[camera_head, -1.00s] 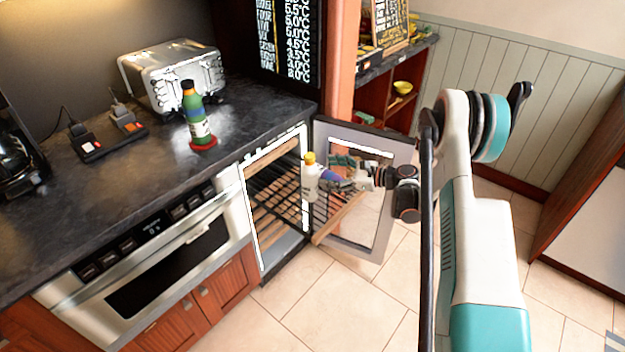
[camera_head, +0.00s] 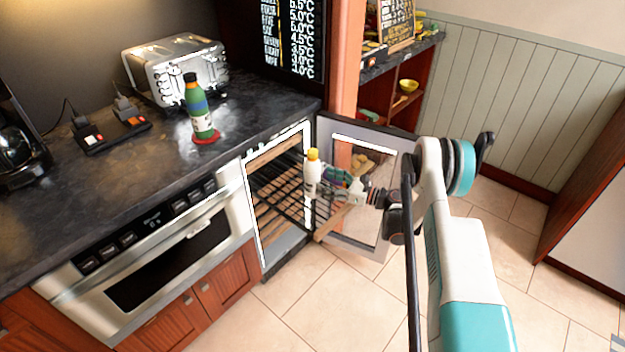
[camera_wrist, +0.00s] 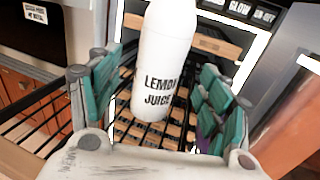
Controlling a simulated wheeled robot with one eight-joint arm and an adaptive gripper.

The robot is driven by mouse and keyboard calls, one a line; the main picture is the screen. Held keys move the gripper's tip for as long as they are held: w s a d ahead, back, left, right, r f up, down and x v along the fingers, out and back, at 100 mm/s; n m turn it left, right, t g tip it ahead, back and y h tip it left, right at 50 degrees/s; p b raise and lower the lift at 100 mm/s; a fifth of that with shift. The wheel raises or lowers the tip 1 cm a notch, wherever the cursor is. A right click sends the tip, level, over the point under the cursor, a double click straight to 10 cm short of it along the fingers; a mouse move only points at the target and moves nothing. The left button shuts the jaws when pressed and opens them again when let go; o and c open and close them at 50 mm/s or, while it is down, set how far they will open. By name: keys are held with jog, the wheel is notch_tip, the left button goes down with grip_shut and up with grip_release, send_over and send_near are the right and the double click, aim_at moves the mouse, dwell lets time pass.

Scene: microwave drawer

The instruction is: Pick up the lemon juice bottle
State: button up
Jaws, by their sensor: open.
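The lemon juice bottle (camera_head: 312,176) is white with a yellow cap and stands upright on a pulled-out wire rack of the open cooler. In the wrist view the bottle (camera_wrist: 158,75) shows its "LEMON JUICE" label; its top is cut off. My gripper (camera_head: 325,178) is at the bottle's right side in the head view. In the wrist view my gripper (camera_wrist: 160,95) is open, with a teal-padded finger on each side of the bottle.
The cooler's glass door (camera_head: 372,215) stands open behind and right of my gripper. Wooden-fronted racks (camera_head: 275,205) fill the cooler (camera_head: 250,220). A green bottle (camera_head: 198,110) on a red coaster and a toaster (camera_head: 175,68) stand on the dark counter (camera_head: 130,185). Tiled floor in front is free.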

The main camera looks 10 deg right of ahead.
aim_at(312, 176)
jog(key=shift+f+b+x, duration=0.15)
jog(key=shift+b+x, duration=0.55)
jog(key=shift+x, duration=0.85)
jog(key=shift+f+b+x, duration=0.1)
jog(key=shift+b+x, duration=0.55)
jog(key=shift+x, duration=0.95)
jog(key=shift+r, duration=0.1)
jog(key=c, duration=1.6)
